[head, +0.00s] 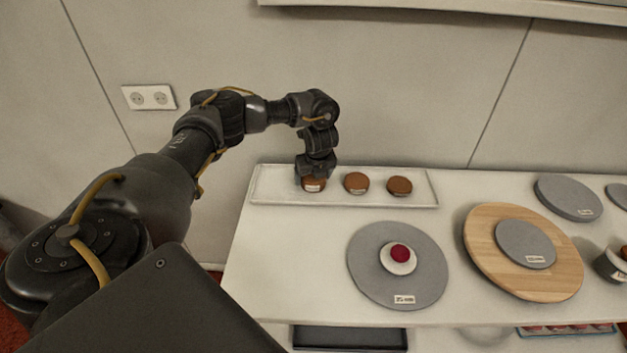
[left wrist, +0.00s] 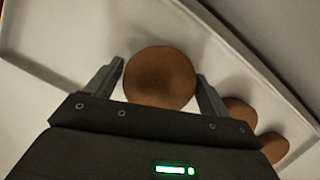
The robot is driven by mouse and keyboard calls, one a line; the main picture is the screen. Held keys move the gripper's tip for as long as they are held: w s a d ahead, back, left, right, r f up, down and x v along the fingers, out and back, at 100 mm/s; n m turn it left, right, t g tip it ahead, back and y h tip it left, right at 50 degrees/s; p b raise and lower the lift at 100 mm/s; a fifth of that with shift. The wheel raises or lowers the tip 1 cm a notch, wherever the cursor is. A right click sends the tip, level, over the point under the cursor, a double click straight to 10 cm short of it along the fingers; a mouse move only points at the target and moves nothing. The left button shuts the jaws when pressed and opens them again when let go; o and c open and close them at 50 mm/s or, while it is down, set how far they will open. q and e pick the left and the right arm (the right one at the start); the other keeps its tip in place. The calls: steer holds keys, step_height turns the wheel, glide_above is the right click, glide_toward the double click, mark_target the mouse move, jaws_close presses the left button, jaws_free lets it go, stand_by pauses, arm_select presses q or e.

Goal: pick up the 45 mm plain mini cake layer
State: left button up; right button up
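A small round brown cake layer (head: 313,185) with a pale label is at the left end of the white tray. The label is too small to read. My left gripper (head: 314,172) points down over this cake. In the left wrist view, the fingers of the left gripper (left wrist: 161,75) lie against both sides of the brown cake (left wrist: 160,78), with no clear gap. The cake is at or very near tray height. Two similar brown cakes (head: 356,183) and (head: 399,186) sit to its right. My right gripper is not in view.
The white tray (head: 425,198) has a low rim and stands along the back of the table by the wall. In front are a grey turntable (head: 370,280) with a white piece and red top, and a wooden one (head: 485,240) bearing a grey disc. The table's front left is clear.

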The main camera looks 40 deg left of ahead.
arm_select(q)
steer(key=c, duration=0.6)
steer(key=shift+c, duration=0.2)
steer(key=shift+r, duration=0.1)
